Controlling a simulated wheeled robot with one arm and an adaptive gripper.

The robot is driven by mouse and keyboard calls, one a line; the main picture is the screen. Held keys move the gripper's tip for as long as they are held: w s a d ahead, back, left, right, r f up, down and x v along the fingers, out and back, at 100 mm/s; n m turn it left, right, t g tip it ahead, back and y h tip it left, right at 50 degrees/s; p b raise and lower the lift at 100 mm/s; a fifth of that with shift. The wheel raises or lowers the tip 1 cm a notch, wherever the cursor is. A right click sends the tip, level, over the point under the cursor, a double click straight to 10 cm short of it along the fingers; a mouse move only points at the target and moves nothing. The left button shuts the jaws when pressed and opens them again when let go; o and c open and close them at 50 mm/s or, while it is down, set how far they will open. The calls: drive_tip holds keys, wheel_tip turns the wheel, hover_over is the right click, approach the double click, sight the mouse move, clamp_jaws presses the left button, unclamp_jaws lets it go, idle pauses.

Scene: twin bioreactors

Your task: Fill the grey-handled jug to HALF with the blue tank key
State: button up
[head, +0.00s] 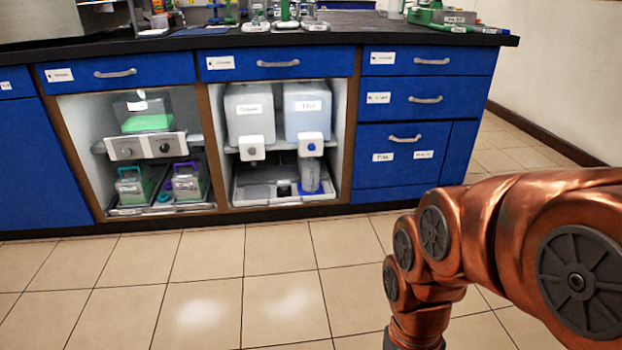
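A clear jug (310,176) stands in the right open bay, below the right tank (306,118). It looks greyish; its handle and fill level are too small to tell. The white dispenser block under that tank carries a blue key (311,148). The left tank (247,118) in the same bay has a white block with a dark key (251,149). My copper arm reaches in from the right and runs down to the bottom edge. My gripper is out of view.
Blue drawers (417,101) stand to the right. The tiled floor (250,275) before the bays is clear. Lab gear stands on the dark counter (210,43).

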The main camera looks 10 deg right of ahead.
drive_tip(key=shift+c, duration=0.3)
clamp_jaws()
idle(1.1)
